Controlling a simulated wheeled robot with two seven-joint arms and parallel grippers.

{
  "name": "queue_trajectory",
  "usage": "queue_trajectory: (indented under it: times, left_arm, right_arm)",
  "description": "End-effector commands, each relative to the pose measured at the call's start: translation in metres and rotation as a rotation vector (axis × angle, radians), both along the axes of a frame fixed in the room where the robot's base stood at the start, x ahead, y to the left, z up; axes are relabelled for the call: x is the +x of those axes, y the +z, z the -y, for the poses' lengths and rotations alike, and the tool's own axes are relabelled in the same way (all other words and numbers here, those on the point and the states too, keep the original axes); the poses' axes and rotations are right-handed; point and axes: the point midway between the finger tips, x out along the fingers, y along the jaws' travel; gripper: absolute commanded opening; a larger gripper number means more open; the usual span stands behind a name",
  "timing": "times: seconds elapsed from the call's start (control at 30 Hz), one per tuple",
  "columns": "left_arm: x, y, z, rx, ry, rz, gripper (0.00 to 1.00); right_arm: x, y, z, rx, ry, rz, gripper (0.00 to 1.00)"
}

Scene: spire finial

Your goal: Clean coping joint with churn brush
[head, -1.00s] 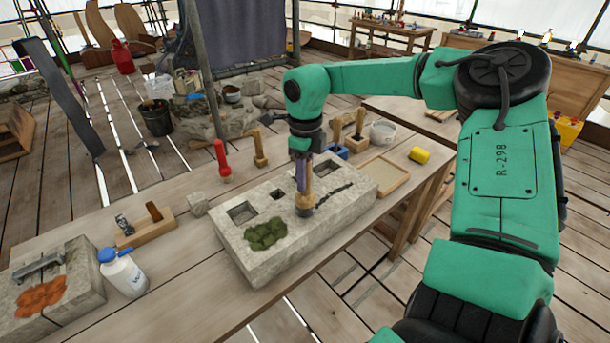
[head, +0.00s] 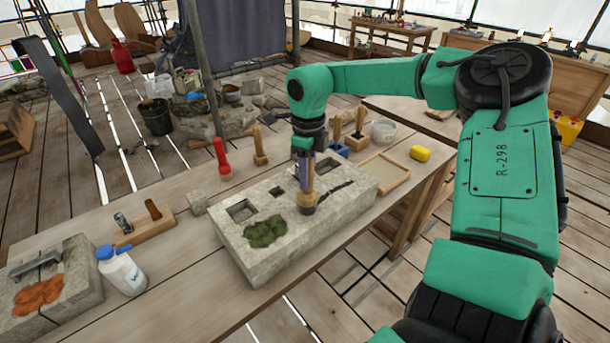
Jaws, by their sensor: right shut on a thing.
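The coping stone (head: 272,262) is a pale grey block on the workbench. Its top has square recesses, a patch of green moss (head: 265,233) and a dark joint line (head: 338,187) at the right. My right gripper (head: 305,182) points down over the stone, shut on a brush (head: 308,200) with a wooden handle and a dark lower end. The brush stands upright with its lower end at the stone's top, by the left end of the dark line; exact contact is hard to tell. My left gripper is not in view.
A red-handled tool (head: 221,158) and a wooden mallet-like tool (head: 260,146) stand behind the stone. A shallow tray (head: 397,186) and yellow item (head: 420,153) lie right. A white bottle (head: 121,270) and second block (head: 75,295) are left. The bench front is clear.

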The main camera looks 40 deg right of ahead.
Motion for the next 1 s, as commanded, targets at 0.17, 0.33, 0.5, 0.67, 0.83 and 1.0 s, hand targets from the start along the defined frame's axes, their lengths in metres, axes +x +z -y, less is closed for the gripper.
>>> queue_trajectory:
  times: [0.17,0.33,0.5,0.67,0.83,1.0]
  left_arm:
    - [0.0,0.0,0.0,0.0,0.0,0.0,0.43]
    - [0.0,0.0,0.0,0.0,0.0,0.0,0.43]
    - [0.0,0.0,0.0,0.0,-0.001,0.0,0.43]
    - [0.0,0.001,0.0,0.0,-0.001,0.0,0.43]
    - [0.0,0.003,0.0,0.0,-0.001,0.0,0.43]
    - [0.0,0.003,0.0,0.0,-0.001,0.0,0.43]
  right_arm:
    - [0.0,0.0,0.012,0.0,-0.002,0.001,0.0]
    - [0.0,-0.001,0.022,-0.001,-0.002,0.0,0.0]
    - [-0.001,-0.001,0.025,-0.001,-0.002,0.0,0.0]
    - [-0.001,0.0,0.035,-0.001,-0.002,0.0,0.0]
    - [-0.001,0.0,0.045,-0.002,-0.002,-0.001,0.0]
    - [-0.001,0.001,0.052,-0.001,-0.001,0.0,0.0]
